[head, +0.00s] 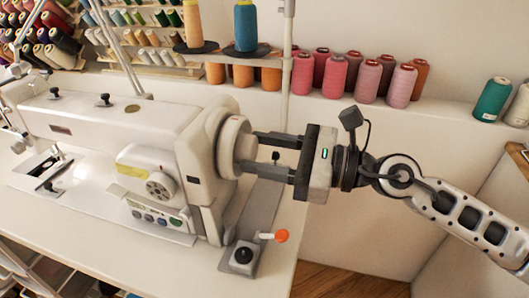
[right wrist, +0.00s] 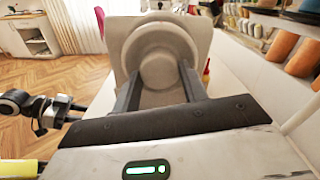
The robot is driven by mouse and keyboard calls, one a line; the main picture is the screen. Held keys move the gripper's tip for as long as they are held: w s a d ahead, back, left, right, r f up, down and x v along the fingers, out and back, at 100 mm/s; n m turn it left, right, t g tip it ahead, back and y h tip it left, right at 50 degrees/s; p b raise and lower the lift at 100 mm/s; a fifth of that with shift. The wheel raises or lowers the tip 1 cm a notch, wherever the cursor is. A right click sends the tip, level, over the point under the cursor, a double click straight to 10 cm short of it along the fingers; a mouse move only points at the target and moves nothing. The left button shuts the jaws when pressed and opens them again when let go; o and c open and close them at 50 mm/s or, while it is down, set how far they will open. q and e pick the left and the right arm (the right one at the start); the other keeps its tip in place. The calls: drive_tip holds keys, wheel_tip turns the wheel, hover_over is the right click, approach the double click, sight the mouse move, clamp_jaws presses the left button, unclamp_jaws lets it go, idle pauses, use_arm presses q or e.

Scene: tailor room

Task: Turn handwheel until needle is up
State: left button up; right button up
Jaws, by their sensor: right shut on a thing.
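A white sewing machine (head: 120,130) stands on a white table in the head view. Its round white handwheel (head: 233,146) is at its right end, and also shows in the right wrist view (right wrist: 165,57). My right gripper (head: 250,155) comes in from the right, with its two dark fingers on either side of the handwheel's hub, shut on it. The fingers also reach the handwheel in the right wrist view. The needle area is at the far left of the head view; whether the needle is up or down cannot be told. My left gripper is not seen in the head view.
A lever with an orange knob (head: 281,236) stands on the table below my right gripper. Thread cones, such as a pink one (head: 303,74), line the shelf behind.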

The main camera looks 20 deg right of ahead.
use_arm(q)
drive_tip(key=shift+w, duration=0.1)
use_arm(e)
drive_tip(key=o, duration=1)
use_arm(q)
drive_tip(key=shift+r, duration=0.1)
use_arm(e)
drive_tip(key=shift+d, duration=0.1)
drive_tip(key=shift+s+d+f, duration=0.1)
drive_tip(key=shift+d+f, duration=0.05)
use_arm(q)
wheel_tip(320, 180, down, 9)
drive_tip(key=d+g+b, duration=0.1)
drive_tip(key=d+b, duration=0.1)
drive_tip(key=b, duration=0.3)
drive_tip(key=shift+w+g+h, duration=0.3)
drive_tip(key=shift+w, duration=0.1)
use_arm(e)
drive_tip(key=v, duration=1.5)
drive_tip(key=shift+s+d, duration=0.15)
drive_tip(key=shift+s, duration=0.05)
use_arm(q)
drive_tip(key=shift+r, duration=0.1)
